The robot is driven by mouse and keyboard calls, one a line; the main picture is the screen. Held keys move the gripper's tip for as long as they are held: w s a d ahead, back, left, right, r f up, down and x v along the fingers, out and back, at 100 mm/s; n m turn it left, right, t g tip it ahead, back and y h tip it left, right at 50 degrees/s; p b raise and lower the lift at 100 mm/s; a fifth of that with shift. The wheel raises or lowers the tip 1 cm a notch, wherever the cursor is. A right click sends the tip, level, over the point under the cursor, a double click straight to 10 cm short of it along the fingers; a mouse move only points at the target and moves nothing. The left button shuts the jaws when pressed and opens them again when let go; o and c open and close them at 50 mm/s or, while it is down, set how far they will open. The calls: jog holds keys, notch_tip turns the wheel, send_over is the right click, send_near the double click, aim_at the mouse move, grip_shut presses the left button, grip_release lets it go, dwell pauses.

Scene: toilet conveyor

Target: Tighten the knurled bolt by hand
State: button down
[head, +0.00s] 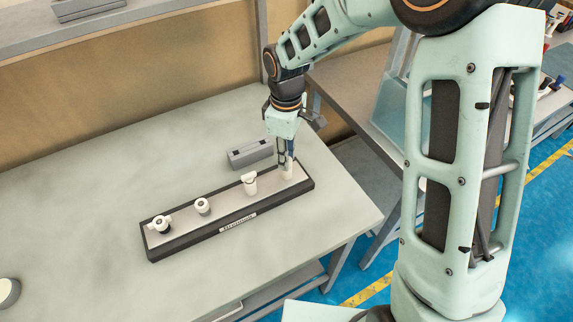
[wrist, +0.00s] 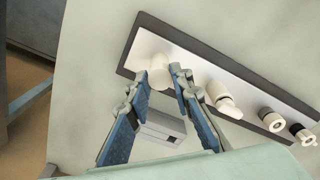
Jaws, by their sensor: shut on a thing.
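A long dark-edged board (head: 190,242) with a pale top plate lies on the table, bearing several white fittings in a row. My gripper (head: 286,160) points down at the board's right end, its fingers on the white knurled bolt (head: 287,173) there. In the wrist view, the fingertips of my gripper (wrist: 161,75) stand on either side of the bolt (wrist: 159,66), closed on it. The bolt stands upright on the plate. Its knurling is too small to make out, and the fingers partly hide it.
Other white fittings stand along the board: a capped one (head: 250,184), a round one (head: 202,206) and a winged one (head: 160,225). A grey box (head: 250,152) lies just behind the board.

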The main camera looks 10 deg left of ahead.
jog(key=c, duration=2)
grip_release()
jog(key=shift+c, duration=0.2)
jog(key=shift+r+p, duration=0.15)
jog(key=shift+p, duration=0.15)
jog(key=shift+r+p, duration=1.1)
jog(key=shift+r, duration=0.35)
jog(key=shift+f, duration=0.1)
jog(key=shift+o, duration=0.3)
jog(key=o, duration=0.5)
jog(key=shift+r+p, duration=1.1)
jog(key=shift+r, duration=0.45)
